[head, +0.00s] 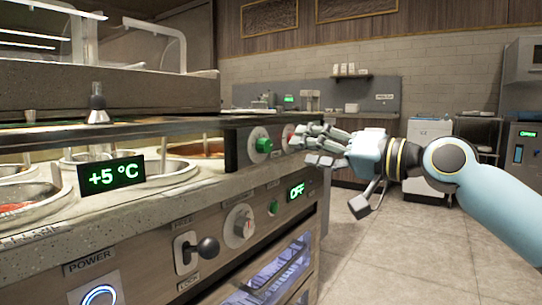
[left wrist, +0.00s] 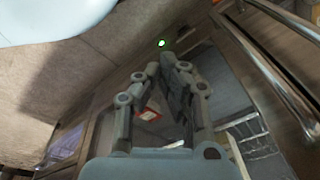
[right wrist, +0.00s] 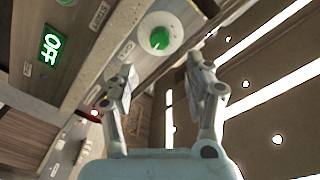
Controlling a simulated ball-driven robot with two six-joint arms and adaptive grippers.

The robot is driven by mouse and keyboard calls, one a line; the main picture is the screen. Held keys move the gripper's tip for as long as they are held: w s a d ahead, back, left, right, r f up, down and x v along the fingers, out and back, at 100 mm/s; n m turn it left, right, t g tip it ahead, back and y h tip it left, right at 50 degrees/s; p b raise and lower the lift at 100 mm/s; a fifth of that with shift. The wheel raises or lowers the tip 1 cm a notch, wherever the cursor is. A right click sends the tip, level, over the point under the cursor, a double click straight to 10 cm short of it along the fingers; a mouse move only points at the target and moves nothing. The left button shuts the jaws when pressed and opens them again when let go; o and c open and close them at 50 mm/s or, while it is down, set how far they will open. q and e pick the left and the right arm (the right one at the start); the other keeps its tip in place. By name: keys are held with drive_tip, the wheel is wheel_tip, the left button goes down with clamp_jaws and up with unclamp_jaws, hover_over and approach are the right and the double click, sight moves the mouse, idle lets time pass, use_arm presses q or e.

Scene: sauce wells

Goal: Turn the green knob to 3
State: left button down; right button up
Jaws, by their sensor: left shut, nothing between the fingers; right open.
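The green knob (head: 264,145) sits on a pale plate on the upper front panel of the counter. It also shows near the top of the right wrist view (right wrist: 160,38), on a white round dial, apart from my fingers. My right gripper (head: 308,148) is open and empty, just right of the green knob in the head view. In the right wrist view my fingers (right wrist: 158,76) point toward the knob. The knob's number marks are too small to read. My left gripper (left wrist: 155,72) is shut and empty, seen only in the left wrist view.
A red knob (head: 288,134) is partly hidden by my right gripper. Below are a white dial (head: 238,226), a green "OFF" display (head: 297,191) and a black-handled lever (head: 207,249). A "+5 °C" display (head: 112,176) stands by the sauce wells. The floor (head: 400,260) at right is clear.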

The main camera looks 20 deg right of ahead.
sight(269, 146)
drive_tip(key=b+x, duration=0.2)
drive_tip(key=x, duration=0.5)
drive_tip(key=shift+w+a+f, duration=0.15)
drive_tip(key=shift+w+a, duration=0.05)
drive_tip(key=shift+w, duration=0.05)
use_arm(q)
drive_tip(key=shift+w+d+r+t, duration=0.3)
drive_tip(key=shift+w+r, duration=0.2)
drive_tip(key=shift+r, duration=0.25)
drive_tip(key=shift+w+d+r+t, duration=0.2)
drive_tip(key=shift+w+d+r, duration=0.1)
drive_tip(key=shift+w+r, duration=0.3)
use_arm(e)
drive_tip(key=shift+w+a, duration=0.35)
drive_tip(key=shift+w, duration=0.15)
use_arm(q)
drive_tip(key=shift+s+r, duration=0.1)
use_arm(e)
clamp_jaws()
